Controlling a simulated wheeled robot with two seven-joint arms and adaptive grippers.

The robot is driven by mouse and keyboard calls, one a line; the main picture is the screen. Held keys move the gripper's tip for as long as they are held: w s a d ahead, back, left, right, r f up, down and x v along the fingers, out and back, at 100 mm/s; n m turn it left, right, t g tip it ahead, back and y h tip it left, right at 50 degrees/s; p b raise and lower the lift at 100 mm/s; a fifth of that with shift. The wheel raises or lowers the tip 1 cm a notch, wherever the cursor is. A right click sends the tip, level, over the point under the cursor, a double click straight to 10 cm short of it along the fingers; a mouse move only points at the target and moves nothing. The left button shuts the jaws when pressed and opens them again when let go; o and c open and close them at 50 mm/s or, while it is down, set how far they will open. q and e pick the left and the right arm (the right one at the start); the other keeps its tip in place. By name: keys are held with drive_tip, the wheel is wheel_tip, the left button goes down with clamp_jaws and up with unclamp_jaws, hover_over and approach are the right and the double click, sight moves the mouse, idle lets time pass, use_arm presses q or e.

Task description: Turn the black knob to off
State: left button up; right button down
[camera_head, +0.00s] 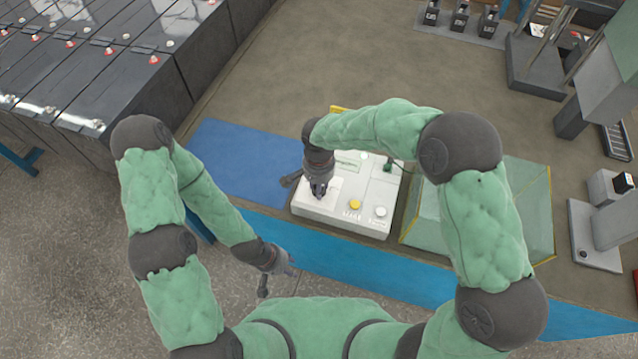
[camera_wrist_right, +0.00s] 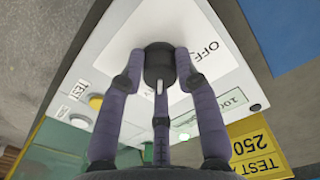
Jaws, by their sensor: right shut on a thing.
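The black knob (camera_wrist_right: 159,62) stands on a white label plate on the control box (camera_head: 340,221). My right gripper (camera_head: 319,190) reaches down onto the box. In the right wrist view, my right gripper (camera_wrist_right: 160,75) is shut on the knob, with fingers at its sides and one below. A white mark on the knob faces the picture's bottom. The OFF label (camera_wrist_right: 207,49) lies to the knob's upper right. In the head view the gripper hides the knob. My left gripper (camera_head: 287,266) hangs near the table's front edge, away from the box; its opening is unclear.
The box also has a yellow button (camera_head: 355,205) and a white button (camera_head: 381,212). A blue mat (camera_head: 232,160) lies to its left, a clear green bin (camera_head: 530,215) to its right. A yellow TEST tag (camera_wrist_right: 262,152) is beside the box. Dark battery rows (camera_head: 100,100) stand left.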

drive_tip(key=n+p, duration=0.2)
drive_tip(key=n, duration=0.3)
drive_tip(key=shift+n, duration=0.3)
drive_tip(key=n+p, duration=0.2)
drive_tip(key=n, duration=0.3)
drive_tip(key=shift+n+p, duration=0.3)
drive_tip(key=shift+p, duration=0.05)
drive_tip(key=n+p, duration=0.2)
drive_tip(key=n, duration=0.3)
drive_tip(key=n+p, duration=0.2)
drive_tip(key=n, duration=0.3)
drive_tip(key=c, duration=0.9)
unclamp_jaws()
